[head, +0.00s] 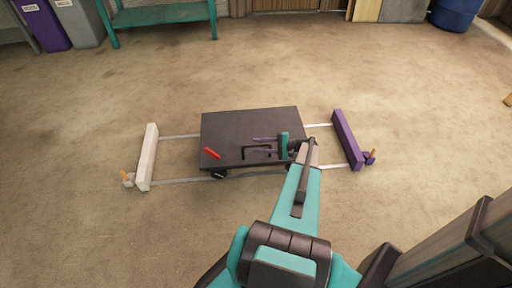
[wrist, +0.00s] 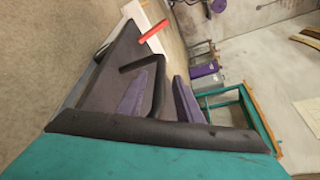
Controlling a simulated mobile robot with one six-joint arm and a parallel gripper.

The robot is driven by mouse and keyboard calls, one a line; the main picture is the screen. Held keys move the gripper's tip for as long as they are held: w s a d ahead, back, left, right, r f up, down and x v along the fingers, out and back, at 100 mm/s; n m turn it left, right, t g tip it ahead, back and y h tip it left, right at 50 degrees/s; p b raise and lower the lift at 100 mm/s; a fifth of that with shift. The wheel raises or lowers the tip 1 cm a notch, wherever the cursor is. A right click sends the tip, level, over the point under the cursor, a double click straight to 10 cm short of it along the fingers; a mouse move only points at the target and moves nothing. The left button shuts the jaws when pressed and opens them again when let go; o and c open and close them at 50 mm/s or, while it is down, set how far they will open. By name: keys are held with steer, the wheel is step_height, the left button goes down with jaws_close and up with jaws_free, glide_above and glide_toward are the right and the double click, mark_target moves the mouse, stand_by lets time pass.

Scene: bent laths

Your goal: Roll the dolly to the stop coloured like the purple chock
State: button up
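The dolly (head: 225,127) is a flat dark platform on two pale rails, between a white stop (head: 147,157) on the left and a purple stop (head: 347,140) on the right. A purple chock (head: 368,159) with an orange peg is beside the purple stop. A black bracket-shaped handle (head: 244,153) stands on the dolly and also shows in the wrist view (wrist: 158,75). My gripper (head: 264,146) is over the dolly with its fingers apart, one on each side of a handle bar. A small gap shows between bar and upper finger.
A white chock (head: 128,181) with an orange peg is beside the white stop. A red piece (head: 212,153) is on the dolly's front left. Bare rail shows on both sides of the dolly. A teal bench (head: 160,16) and bins stand far back.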

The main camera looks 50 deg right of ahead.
steer(key=shift+w+a+f, duration=0.15)
steer(key=shift+w+a, duration=0.25)
steer(key=shift+w, duration=0.2)
